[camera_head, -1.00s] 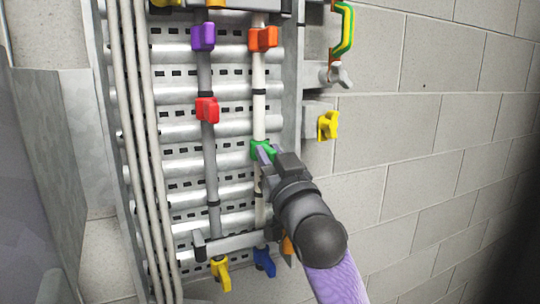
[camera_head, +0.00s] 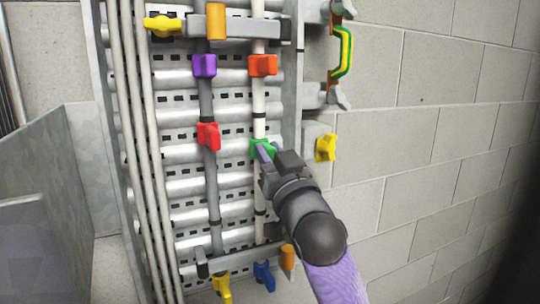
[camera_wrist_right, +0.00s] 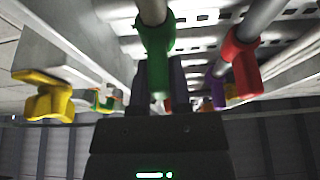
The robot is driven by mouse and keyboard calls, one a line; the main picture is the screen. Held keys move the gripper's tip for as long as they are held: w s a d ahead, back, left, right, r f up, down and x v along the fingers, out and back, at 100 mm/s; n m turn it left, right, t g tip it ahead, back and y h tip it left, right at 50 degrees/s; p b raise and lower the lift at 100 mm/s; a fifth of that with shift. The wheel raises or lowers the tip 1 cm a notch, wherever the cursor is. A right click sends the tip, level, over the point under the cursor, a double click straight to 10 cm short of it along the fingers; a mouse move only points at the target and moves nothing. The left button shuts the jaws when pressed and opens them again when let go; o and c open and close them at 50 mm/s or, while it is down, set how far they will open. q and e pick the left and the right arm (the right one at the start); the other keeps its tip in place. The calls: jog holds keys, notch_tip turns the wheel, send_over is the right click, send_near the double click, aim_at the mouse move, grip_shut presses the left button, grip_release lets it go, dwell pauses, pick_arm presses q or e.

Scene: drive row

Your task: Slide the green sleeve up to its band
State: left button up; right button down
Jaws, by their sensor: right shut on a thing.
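The green sleeve (camera_head: 257,151) sits around the white upright rod (camera_head: 259,178), below the orange sleeve (camera_head: 263,66). A dark band (camera_head: 259,116) is on the rod a little above the green sleeve, with bare rod between them. My right gripper (camera_head: 266,153) is shut on the green sleeve's tab, coming from the lower right. In the right wrist view the green sleeve (camera_wrist_right: 155,45) shows with its tab at my right gripper's dark fingers (camera_wrist_right: 159,86). Another dark band (camera_head: 260,212) is lower on the rod. My left gripper is not in view.
A grey rod to the left carries a purple sleeve (camera_head: 204,66) and a red sleeve (camera_head: 208,135). Yellow (camera_head: 326,148), blue (camera_head: 264,276) and other handles stand around the rack. A block wall (camera_head: 430,130) is at right.

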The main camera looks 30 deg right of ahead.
notch_tip(320, 180, up, 4)
jog(key=shift+r+p, duration=0.25)
jog(key=shift+p, duration=1)
jog(key=shift+f, duration=0.1)
jog(key=c, duration=0.6)
grip_release()
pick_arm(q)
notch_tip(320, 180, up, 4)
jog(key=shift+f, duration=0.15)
pick_arm(e)
jog(key=shift+o, duration=0.2)
jog(key=shift+f, duration=0.1)
pick_arm(q)
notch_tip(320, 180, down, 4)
jog(key=b, duration=0.4)
pick_arm(e)
jog(key=v, duration=1)
